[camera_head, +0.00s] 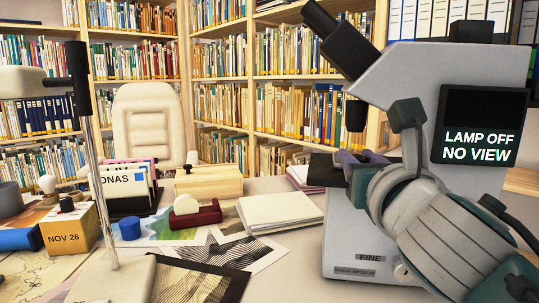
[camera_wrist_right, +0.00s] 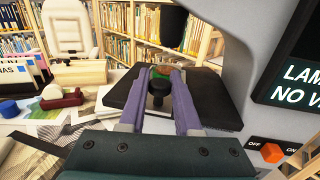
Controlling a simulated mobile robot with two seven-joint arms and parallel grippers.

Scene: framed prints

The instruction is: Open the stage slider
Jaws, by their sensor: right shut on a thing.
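The grey microscope (camera_head: 430,90) stands at the right of the desk, with its black stage (camera_wrist_right: 215,100) under the objective (camera_wrist_right: 174,24). A small black knob (camera_wrist_right: 157,88) on the stage, seemingly the stage slider's, shows between my right gripper's purple fingers. My right gripper (camera_wrist_right: 160,78) is shut on this knob; the fingers lie along both its sides. In the head view the right gripper (camera_head: 362,160) reaches over the stage, and my wrist hides most of the stage and the knob. A brown and green slide-like patch (camera_wrist_right: 165,70) shows just behind the knob. My left gripper is not in view.
The microscope's screen (camera_head: 479,130) reads "LAMP OFF NO VIEW". An orange switch (camera_wrist_right: 271,152) sits on its base between ON and OFF.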

